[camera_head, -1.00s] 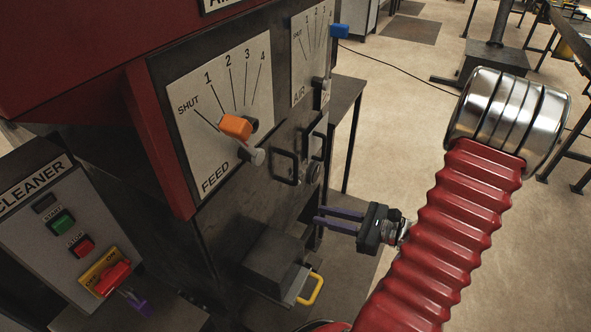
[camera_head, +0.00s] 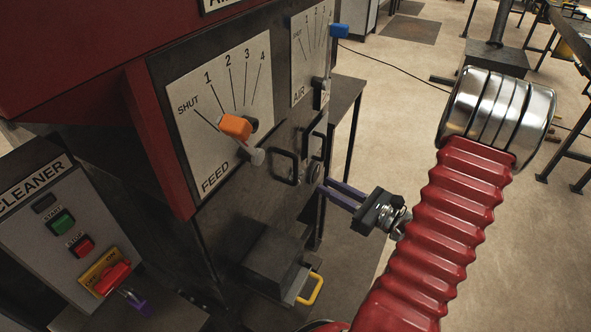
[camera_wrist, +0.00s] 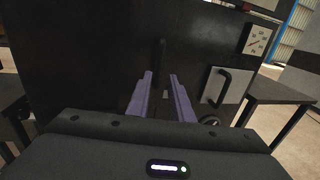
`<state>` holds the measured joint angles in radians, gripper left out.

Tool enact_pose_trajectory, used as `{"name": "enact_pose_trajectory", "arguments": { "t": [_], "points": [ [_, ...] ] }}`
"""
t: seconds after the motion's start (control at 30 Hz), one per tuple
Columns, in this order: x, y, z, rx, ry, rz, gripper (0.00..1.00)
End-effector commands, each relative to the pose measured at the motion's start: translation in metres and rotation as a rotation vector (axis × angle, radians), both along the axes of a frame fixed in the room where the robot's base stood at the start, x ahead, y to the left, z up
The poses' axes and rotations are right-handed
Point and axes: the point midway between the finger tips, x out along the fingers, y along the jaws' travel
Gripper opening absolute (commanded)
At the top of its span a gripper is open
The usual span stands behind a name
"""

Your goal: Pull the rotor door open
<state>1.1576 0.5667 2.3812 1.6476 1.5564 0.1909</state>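The dark front of the machine carries a black bar handle (camera_head: 284,167) below the FEED plate; it shows faintly in the wrist view (camera_wrist: 161,48), straight ahead between my fingertips. A second black handle (camera_head: 315,138) is farther along, on a light panel (camera_wrist: 211,93) in the wrist view. No label marks the rotor door, and I cannot make out its edges. My gripper (camera_head: 325,190) is open and empty, its purple fingers pointing at the machine front. In the wrist view the fingers (camera_wrist: 160,78) are parallel and apart, short of the handle.
An orange FEED lever (camera_head: 235,127) and a blue AIR lever (camera_head: 339,31) project from the front. A dark box with a yellow handle (camera_head: 311,290) juts out below. The CLEANER panel (camera_head: 65,230) is at left. A dark table (camera_wrist: 268,92) stands at right in the wrist view.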

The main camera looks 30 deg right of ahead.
Motion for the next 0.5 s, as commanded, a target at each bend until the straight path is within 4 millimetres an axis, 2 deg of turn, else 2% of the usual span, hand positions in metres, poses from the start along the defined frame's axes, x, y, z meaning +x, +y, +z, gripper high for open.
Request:
{"name": "enact_pose_trajectory", "arguments": {
  "t": [0.5],
  "points": [
    [0.056,0.021,0.0,-0.001,0.0,0.004,0.2]
  ]
}}
